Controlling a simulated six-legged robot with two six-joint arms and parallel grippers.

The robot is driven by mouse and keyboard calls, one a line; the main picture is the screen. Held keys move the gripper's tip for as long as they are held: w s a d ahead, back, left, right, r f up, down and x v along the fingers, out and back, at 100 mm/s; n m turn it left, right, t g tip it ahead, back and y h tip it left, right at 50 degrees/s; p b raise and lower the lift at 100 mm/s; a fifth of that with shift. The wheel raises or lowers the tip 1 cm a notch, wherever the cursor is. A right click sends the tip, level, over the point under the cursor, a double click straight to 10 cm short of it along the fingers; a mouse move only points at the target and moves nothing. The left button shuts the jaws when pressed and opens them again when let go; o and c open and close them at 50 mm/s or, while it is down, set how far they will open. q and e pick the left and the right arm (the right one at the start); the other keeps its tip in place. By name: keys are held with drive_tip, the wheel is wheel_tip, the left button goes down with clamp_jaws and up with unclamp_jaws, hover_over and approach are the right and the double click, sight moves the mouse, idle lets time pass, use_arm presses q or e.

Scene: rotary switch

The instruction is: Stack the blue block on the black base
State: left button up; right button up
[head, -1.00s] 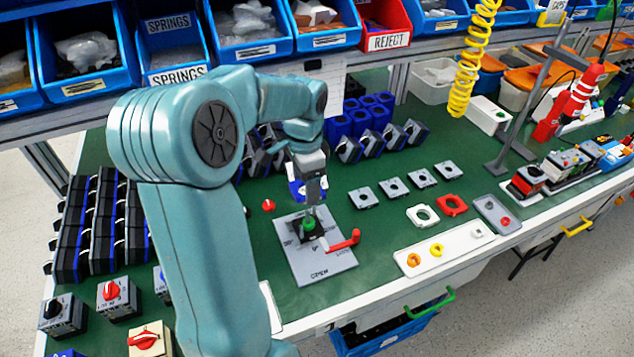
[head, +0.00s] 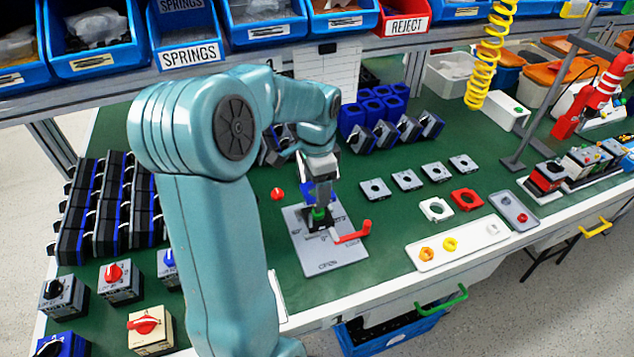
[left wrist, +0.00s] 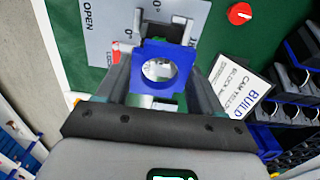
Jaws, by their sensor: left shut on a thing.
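The blue block (left wrist: 151,52), a square piece with a round hole, is between the fingers of my left gripper (left wrist: 160,85) in the left wrist view. In the head view my left gripper (head: 320,190) is shut on it, and the blue block (head: 308,187) shows partly behind the fingers. It is just above a green post (head: 319,213) on the black base (head: 313,228), on a grey plate (head: 330,257). Whether the block touches the post cannot be told. My right gripper is not in view.
A red lever (head: 355,233) sticks out to the right of the base. A red knob (head: 277,194) lies behind the plate at left. Grey square plates (head: 407,180) and a white tray (head: 462,243) with small rings stand to the right.

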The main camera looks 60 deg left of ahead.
use_arm(q)
drive_tip(key=shift+f, duration=0.1)
idle(0.4)
drive_tip(key=shift+f+b, duration=1.4)
drive_tip(key=shift+f, duration=0.35)
drive_tip(key=o, duration=1.1)
drive_tip(key=shift+r, duration=0.15)
wheel_tip(320, 180, up, 16)
drive_tip(key=p, duration=0.3)
drive_tip(key=shift+r, duration=0.1)
